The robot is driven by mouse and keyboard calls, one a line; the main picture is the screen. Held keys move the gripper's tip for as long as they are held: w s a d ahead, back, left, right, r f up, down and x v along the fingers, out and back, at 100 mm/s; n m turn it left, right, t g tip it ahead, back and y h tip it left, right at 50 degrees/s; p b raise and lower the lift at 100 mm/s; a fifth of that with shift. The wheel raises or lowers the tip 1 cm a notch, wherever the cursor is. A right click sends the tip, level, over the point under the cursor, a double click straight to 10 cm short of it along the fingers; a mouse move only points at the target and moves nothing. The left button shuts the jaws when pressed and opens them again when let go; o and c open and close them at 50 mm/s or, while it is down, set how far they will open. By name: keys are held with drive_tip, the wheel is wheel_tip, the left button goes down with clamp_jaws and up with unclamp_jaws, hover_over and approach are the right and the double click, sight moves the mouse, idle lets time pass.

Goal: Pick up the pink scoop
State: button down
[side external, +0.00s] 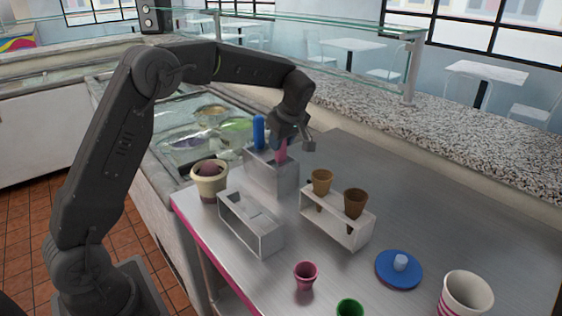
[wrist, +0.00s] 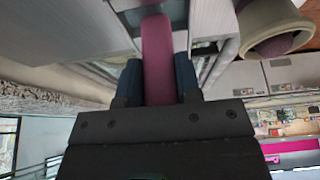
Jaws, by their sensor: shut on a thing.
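The pink scoop (side external: 282,151) stands upright in the metal scoop holder (side external: 271,175), with its handle up and its lower part hidden inside. My gripper (side external: 289,138) is above the holder and shut on the handle. In the wrist view the pink scoop (wrist: 158,60) runs between the two fingers of my gripper (wrist: 159,82), which touch it on both sides. A blue scoop handle (side external: 259,132) stands in the same holder, to the left of the pink one.
A cream pot (side external: 209,180) stands left of the holder. An empty metal rack (side external: 232,222) and a rack with two cones (side external: 351,233) are in front. The table's right side is clear.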

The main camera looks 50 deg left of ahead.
drive_tip(key=shift+r, duration=0.15)
wheel_tip(320, 180, up, 18)
idle(0.7)
drive_tip(key=c, duration=1.4)
unclamp_jaws()
clamp_jaws()
